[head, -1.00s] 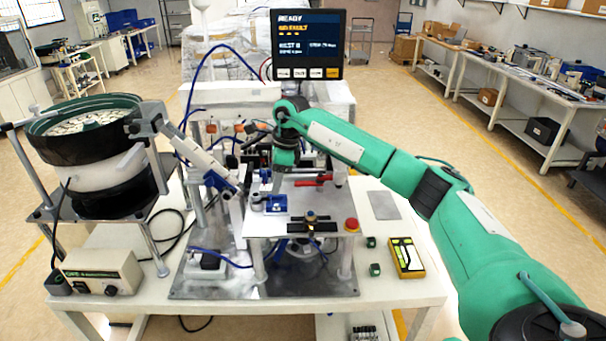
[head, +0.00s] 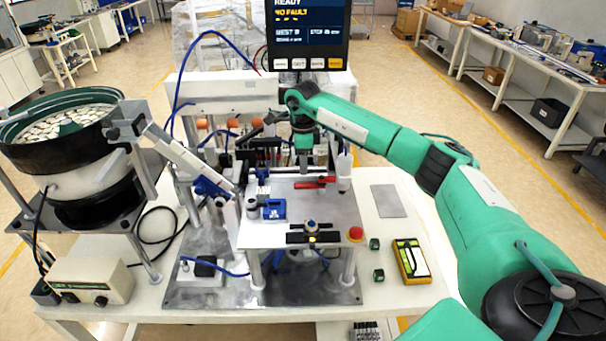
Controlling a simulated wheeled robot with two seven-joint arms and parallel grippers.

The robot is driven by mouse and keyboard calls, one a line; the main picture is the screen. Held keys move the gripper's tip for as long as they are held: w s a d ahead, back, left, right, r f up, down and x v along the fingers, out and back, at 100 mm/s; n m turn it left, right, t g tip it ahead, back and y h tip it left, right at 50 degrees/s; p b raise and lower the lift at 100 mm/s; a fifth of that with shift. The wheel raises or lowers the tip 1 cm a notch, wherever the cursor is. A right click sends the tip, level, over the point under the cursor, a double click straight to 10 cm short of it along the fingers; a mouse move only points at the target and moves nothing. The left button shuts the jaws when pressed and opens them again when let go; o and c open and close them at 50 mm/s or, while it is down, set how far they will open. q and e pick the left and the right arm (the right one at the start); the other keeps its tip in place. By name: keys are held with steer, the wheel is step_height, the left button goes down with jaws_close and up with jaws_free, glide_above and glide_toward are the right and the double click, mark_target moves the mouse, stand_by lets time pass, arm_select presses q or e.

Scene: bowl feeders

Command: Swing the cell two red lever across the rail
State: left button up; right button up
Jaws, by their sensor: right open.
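A red lever (head: 314,183) lies roughly level across the back part of the raised metal plate (head: 265,237). It is the only red lever I can make out, and no cell number is legible. My right gripper (head: 303,172) points down, open, behind and just above the lever. Its fingers are small and dark against the machine, and I cannot tell whether they touch the lever. The rail cannot be told clearly from the dark parts behind the gripper. My left gripper is out of view.
A blue block (head: 272,209) sits left of the lever, and a red button (head: 355,233) at the plate's right front. A white bottle (head: 344,168) stands close right of the gripper. A bowl feeder (head: 75,150) stands at left, a display (head: 308,35) behind.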

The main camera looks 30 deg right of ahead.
mark_target(303, 184)
step_height(303, 184, down, 7)
steer(key=shift+r+p, duration=0.2)
steer(key=shift+p, duration=0.9)
steer(key=shift+w+f, duration=0.1)
steer(key=shift+f, duration=0.25)
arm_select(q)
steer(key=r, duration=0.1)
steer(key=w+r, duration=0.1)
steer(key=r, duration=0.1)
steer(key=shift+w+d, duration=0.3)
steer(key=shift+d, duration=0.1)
arm_select(e)
jaws_close()
